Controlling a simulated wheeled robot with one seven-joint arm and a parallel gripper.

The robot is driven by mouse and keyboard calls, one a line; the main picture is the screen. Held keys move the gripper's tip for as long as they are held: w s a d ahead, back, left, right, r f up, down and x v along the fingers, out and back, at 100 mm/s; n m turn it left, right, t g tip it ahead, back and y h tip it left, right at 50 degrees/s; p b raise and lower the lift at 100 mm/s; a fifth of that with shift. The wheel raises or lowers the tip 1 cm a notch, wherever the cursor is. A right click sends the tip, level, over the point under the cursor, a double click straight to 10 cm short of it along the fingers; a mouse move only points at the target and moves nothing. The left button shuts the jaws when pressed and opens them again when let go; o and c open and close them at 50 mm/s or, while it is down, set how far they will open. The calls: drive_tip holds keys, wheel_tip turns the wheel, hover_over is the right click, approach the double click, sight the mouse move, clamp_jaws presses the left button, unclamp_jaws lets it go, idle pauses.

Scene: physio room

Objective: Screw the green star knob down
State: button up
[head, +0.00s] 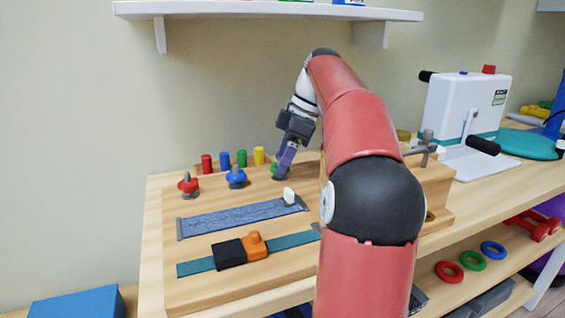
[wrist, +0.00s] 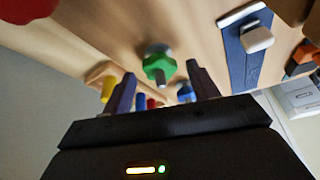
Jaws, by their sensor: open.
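The green star knob (wrist: 158,64) sits on a grey threaded stud on the wooden board, and the stud's end shows through its middle. In the head view only a part of the green knob (head: 274,168) shows, beside my gripper's fingers. My gripper (wrist: 160,70) is open, with one dark purple finger on each side of the knob in the wrist view. The knob appears between or just beyond the fingertips; I cannot tell the exact depth, and no contact is visible. In the head view my gripper (head: 281,173) tilts down at the board.
A red knob (head: 188,184) and a blue knob (head: 236,177) stand to the left. Red, blue, green and yellow pegs (head: 258,155) stand behind. A blue strap (head: 240,217) and a buckled teal strap (head: 195,268) lie in front. A wooden block (head: 440,185) stands right.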

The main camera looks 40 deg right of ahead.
drive_tip(key=shift+w+a+f, duration=0.1)
drive_tip(key=shift+a+f, duration=0.05)
drive_tip(key=shift+f, duration=0.3)
drive_tip(key=shift+c, duration=0.2)
drive_tip(key=c, duration=1)
drive_tip(key=shift+o, duration=0.2)
drive_tip(key=shift+m, duration=0.4)
